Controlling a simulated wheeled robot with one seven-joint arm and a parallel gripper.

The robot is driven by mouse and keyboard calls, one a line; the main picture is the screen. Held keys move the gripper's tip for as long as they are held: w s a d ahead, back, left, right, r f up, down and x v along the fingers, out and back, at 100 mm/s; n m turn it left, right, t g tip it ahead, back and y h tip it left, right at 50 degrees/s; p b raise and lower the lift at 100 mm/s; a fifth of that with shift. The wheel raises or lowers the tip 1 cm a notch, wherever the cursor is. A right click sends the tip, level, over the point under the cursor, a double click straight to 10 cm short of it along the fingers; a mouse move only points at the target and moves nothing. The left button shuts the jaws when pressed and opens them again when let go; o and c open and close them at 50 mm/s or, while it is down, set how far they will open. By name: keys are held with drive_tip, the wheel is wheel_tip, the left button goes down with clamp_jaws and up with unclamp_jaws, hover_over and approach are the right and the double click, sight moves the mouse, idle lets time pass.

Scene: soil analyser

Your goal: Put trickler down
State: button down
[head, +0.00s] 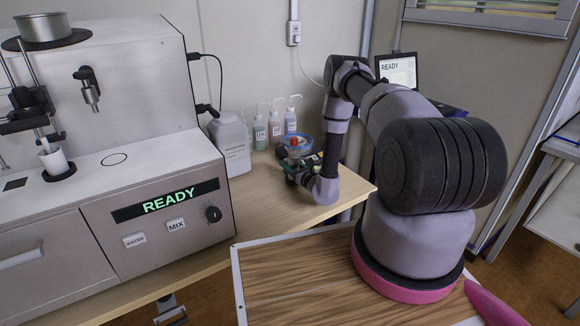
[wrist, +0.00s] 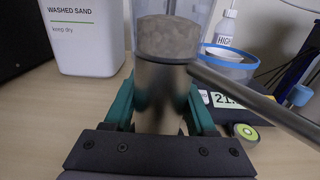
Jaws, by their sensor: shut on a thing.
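The trickler (wrist: 167,40) is an upright cylinder with a clear upper part holding grey-brown grains. A metal tube (wrist: 245,92) slants out from it to the lower right in the wrist view. My gripper (wrist: 160,105) is shut on its lower body, with one teal finger on each side. In the head view my gripper (head: 296,174) is low over the wooden bench, and the trickler (head: 293,152) shows small and partly hidden. Its base is hidden behind the gripper, so I cannot tell whether it touches the bench.
The washed sand container (wrist: 85,35) stands to the left. A scale display (wrist: 227,100), a blue-rimmed bowl (wrist: 230,62) and a small green-ringed disc (wrist: 245,132) are close on the right. Several bottles (head: 275,127) stand behind. The analyser (head: 110,140) reads READY.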

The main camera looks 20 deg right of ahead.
drive_tip(key=shift+f, duration=0.3)
drive_tip(key=shift+f, duration=0.1)
drive_tip(key=shift+c, duration=1.1)
unclamp_jaws()
drive_tip(key=shift+f, duration=0.1)
